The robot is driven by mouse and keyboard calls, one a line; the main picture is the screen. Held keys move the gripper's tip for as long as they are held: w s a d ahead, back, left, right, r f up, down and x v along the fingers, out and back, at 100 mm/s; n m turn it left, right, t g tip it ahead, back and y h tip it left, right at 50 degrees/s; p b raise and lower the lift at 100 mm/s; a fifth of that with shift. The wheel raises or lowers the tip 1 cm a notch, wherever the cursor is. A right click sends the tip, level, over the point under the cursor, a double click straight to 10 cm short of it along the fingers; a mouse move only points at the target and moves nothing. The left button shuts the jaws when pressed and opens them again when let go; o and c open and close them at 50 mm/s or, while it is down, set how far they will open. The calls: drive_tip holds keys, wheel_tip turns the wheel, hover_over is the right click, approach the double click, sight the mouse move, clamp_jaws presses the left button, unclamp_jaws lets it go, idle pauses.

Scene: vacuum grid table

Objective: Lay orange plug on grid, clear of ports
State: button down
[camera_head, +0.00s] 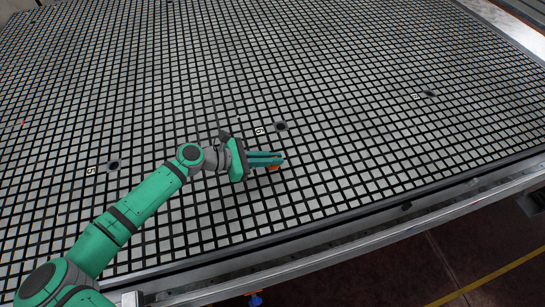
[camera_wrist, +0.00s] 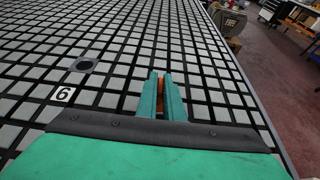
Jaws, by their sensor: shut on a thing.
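My gripper (camera_head: 281,160) is low over the grid table (camera_head: 350,120), near its front edge. It is shut on the orange plug (camera_head: 274,168), which shows just under the fingers. In the wrist view the orange plug (camera_wrist: 160,100) is a thin strip between the two green fingers (camera_wrist: 161,82), which hide most of it. I cannot tell whether the plug touches the grid. The dark round port by label 6 (camera_head: 281,127) lies apart from the fingers, behind them in the head view. In the wrist view this port (camera_wrist: 83,65) is to their left.
Another port (camera_head: 113,166) by label 5 is at the left, and a further port (camera_head: 429,93) is at the right. The grid around the gripper is bare. A metal rail (camera_head: 350,241) runs along the front edge, with a red-brown floor (camera_head: 400,275) below.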

drive_tip(key=shift+f, duration=0.4)
drive_tip(key=c, duration=1.8)
unclamp_jaws()
drive_tip(key=shift+d, duration=0.1)
drive_tip(key=v, duration=1.1)
